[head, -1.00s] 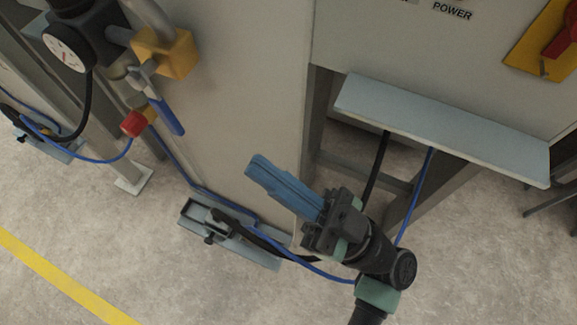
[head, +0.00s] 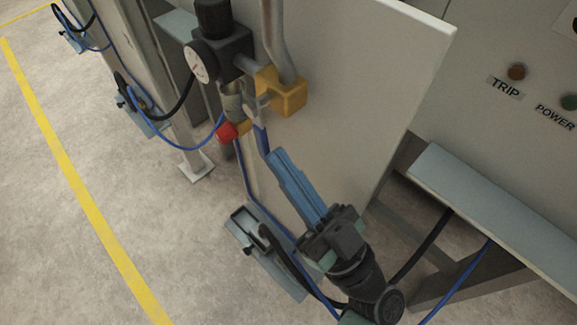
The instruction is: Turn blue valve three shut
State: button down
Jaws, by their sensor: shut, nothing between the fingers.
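A small valve with a blue lever handle (head: 261,138) sits below a pressure gauge unit (head: 222,52) on the panel's left part. The lever points down. My gripper (head: 275,157) has long blue fingers that are shut and empty. Its tips are close beside the lever's lower end, on its right. I cannot tell whether they touch, and the fingers may hide part of the lever's end. The valve body (head: 232,103) is grey metal, with a red fitting (head: 227,132) below it. I see no number on this valve.
A yellow block (head: 281,92) and a grey pipe (head: 275,35) are right of the valve. A foot pedal (head: 262,255) with blue and black hoses stands on the floor below. A grey ledge (head: 500,205) juts out at right.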

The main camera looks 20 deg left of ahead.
jog(key=b, duration=0.2)
jog(key=a+f+b, duration=0.1)
jog(key=b, duration=0.1)
jog(key=shift+w+a+b, duration=0.2)
jog(key=shift+b, duration=0.1)
jog(key=shift+a+r, duration=0.15)
jog(key=shift+r, duration=0.05)
jog(key=shift+f, duration=0.1)
